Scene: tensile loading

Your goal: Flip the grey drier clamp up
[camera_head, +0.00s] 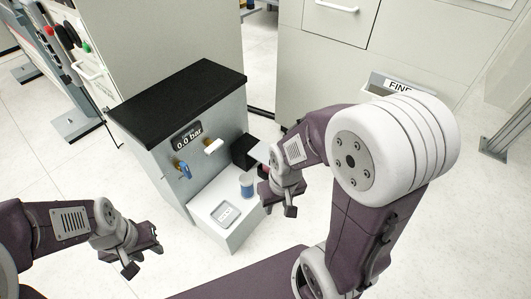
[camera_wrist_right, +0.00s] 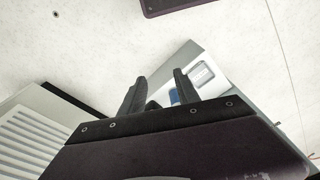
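A grey cabinet (camera_head: 185,180) with a black top stands left of centre in the head view, with a "0.0 bar" display (camera_head: 187,136) on its front. Below the display are a blue-handled valve (camera_head: 183,170) and a small white lever (camera_head: 213,146). A dark block (camera_head: 245,152) sits at its right side. I cannot tell for certain which part is the grey drier clamp. My right gripper (camera_head: 278,208) is open and empty, just right of the cabinet's low step; its spread fingers also show in the right wrist view (camera_wrist_right: 159,78). My left gripper (camera_head: 144,258) is open and empty, left of the cabinet.
The low white step (camera_head: 233,228) carries a blue cylinder (camera_head: 247,186) and a small grey panel (camera_head: 224,214). A drawer unit (camera_head: 310,60) with a "FINE" bin (camera_head: 397,84) stands behind on the right. A bench frame (camera_head: 60,80) is at the far left.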

